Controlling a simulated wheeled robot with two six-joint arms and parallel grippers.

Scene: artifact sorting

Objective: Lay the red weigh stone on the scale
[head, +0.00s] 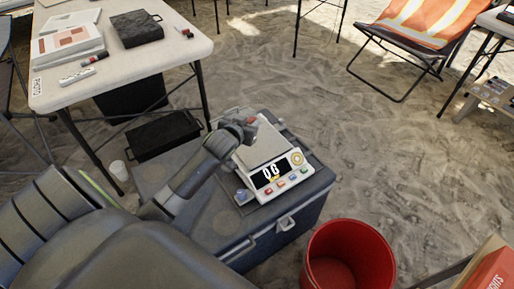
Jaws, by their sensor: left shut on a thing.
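The white scale (296,157) stands on a dark grey cooler box (308,190). Its display reads what looks like 0 G, and its plate looks bare. My left gripper (246,127) is at the scale's far left edge, seen from above and behind. It is shut on a small red thing, which looks like the red weigh stone (251,120). The gripper hides most of the stone, and I cannot tell whether it touches the plate. My right gripper is not in view.
A small bluish stone (243,197) lies at the scale's near left corner. A red bucket (350,226) stands right of the cooler. Sandy ground is open to the right.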

